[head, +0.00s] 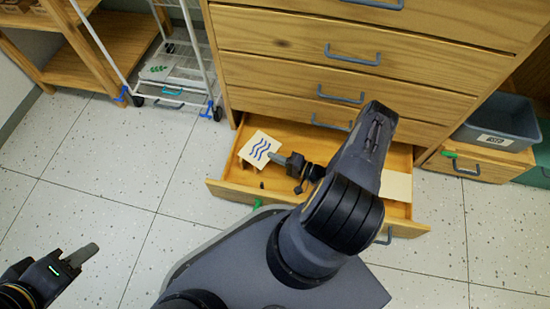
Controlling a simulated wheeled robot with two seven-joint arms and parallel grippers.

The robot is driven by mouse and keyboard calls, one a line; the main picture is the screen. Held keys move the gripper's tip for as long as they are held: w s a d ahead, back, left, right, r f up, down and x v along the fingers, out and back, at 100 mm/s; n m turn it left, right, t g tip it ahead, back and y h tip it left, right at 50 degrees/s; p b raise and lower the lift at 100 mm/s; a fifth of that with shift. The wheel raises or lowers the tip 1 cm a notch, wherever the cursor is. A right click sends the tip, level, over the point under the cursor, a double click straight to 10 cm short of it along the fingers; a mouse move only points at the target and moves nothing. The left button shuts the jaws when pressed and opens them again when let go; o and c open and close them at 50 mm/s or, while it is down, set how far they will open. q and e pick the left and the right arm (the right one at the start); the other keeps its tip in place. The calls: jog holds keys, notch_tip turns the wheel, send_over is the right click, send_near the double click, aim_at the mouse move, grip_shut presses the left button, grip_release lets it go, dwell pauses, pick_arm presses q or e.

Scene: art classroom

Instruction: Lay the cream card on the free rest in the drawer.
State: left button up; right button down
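The cream card (256,146) with blue wavy lines is at the left end of the open drawer (238,193), turned at an angle to its walls. My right gripper (275,157) reaches in from the right. Its fingertips overlap the card's right edge and look shut on it. Whether the card touches anything below cannot be told. A plain cream panel (397,186) lies at the drawer's right end, partly behind my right arm. That arm hides the drawer's middle, and no free rest can be made out. My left gripper (84,255) looks shut and empty above the floor at lower left.
The wooden cabinet (350,50) with shut drawers stands right behind the open drawer. A white wire trolley (170,70) is left of it. A grey-blue bin (500,122) sits at the right. The tiled floor to the left is clear.

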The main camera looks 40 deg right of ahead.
jog(key=c, duration=2.1)
grip_release()
jog(key=shift+f, duration=0.1)
jog(key=o, duration=0.4)
jog(key=shift+s+r, duration=0.1)
jog(key=shift+r, duration=0.1)
jog(key=p+v, duration=0.2)
jog(key=v, duration=0.4)
jog(key=shift+s+d, duration=0.35)
jog(key=shift+s, duration=0.2)
